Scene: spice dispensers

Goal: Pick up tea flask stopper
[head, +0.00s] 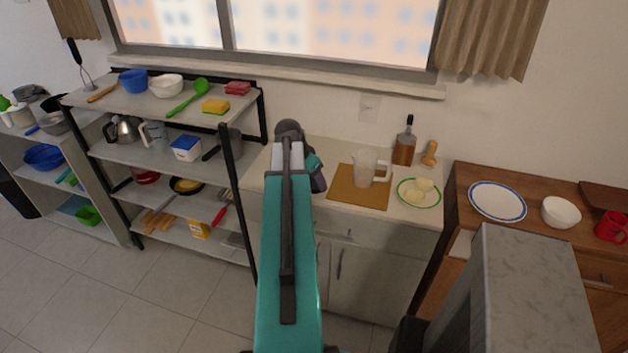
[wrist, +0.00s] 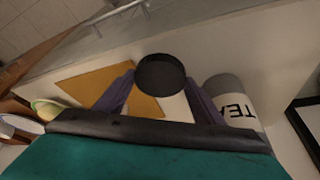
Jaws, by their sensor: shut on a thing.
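In the wrist view, my gripper (wrist: 158,88) has its two purple fingers on either side of a round black stopper (wrist: 160,70). It is shut on this piece. A white cylindrical part shows just below the black top, and I cannot tell whether it is joined to it. A white flask with a grey top and upside-down "TEA" lettering (wrist: 240,113) is close beside the right finger.
A wooden board (head: 342,196) with a clear pitcher (head: 362,168) lies right of my arm. A green-rimmed plate (head: 408,201), a brown bottle (head: 404,148) and a wooden pestle-like thing (head: 430,153) are farther right. A loaded shelf rack (head: 130,153) stands left.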

